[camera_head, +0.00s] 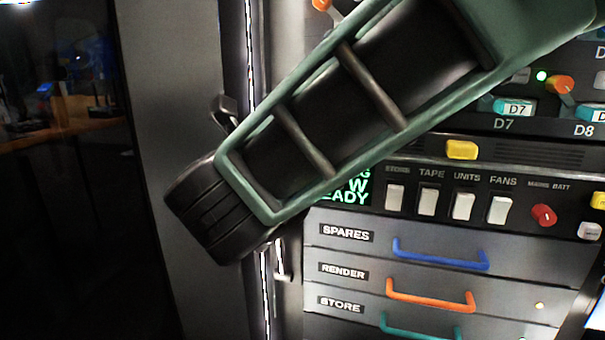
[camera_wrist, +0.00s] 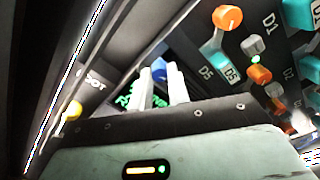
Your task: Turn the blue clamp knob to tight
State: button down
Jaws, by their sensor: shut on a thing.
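The blue clamp knob (camera_wrist: 158,66) shows in the wrist view between the tips of my two pale fingers. My gripper (camera_wrist: 160,75) is shut on it, one finger on each side. Only a small part of the knob shows, so I cannot tell its turn angle or any tight mark. In the head view my green and black arm crosses the panel and hides both the knob and my gripper.
A screen with green text (camera_head: 345,192) is partly covered by my arm. Rocker switches (camera_head: 463,206), a red knob (camera_head: 543,215) and drawers with a blue handle (camera_head: 440,262) and an orange handle (camera_head: 430,305) lie right of it. Orange knobs (camera_wrist: 228,17) are near my gripper.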

jog(key=m+b, duration=0.2)
jog(key=b, duration=0.1)
jog(key=shift+f, duration=0.1)
jog(key=shift+m+b, duration=0.3)
jog(key=c, duration=1.3)
grip_release()
jog(key=shift+c, duration=0.2)
jog(key=p+v, duration=0.4)
jog(key=v, duration=1.3)
jog(key=shift+s, duration=0.2)
jog(key=shift+a, duration=0.1)
